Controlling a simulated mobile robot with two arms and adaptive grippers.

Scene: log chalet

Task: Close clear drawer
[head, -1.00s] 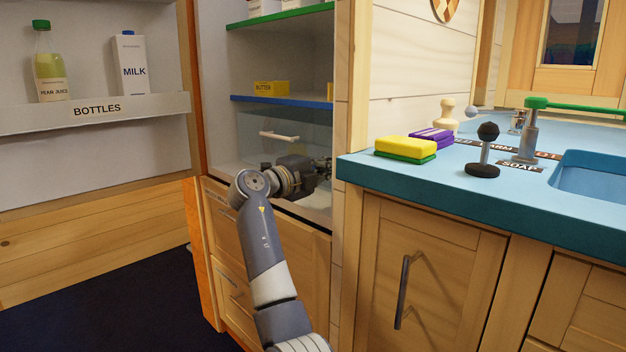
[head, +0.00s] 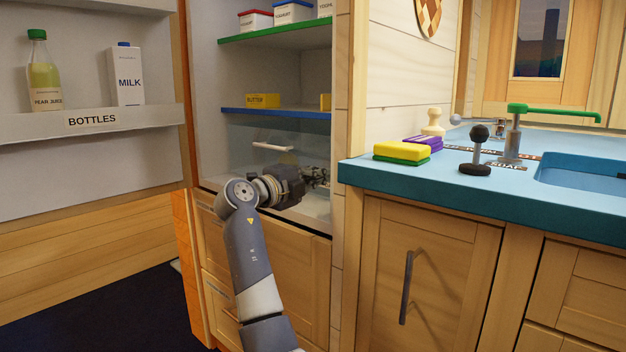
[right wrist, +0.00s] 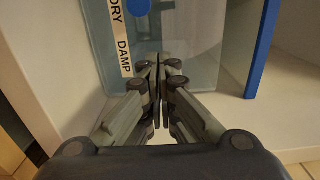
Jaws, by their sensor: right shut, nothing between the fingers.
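The clear drawer (head: 245,137) is a see-through bin low in the open fridge, under the blue-edged shelf. A white bar handle (head: 272,147) is on its front. In the right wrist view, a clear panel (right wrist: 190,45) shows a strip reading DRY and DAMP and a blue round knob. My right gripper (head: 318,178) is at the right of the handle, inside the fridge opening; in its wrist view the fingers (right wrist: 158,70) are together and empty, before the clear panel. I cannot tell whether they touch it. My left gripper is not in view.
The open fridge door (head: 80,165) at left holds a juice bottle (head: 43,75) and a milk carton (head: 126,75). Butter (head: 262,101) sits on the blue-edged shelf (head: 275,112). A blue counter (head: 420,185) and wooden cabinet edge stand close to the right of my gripper.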

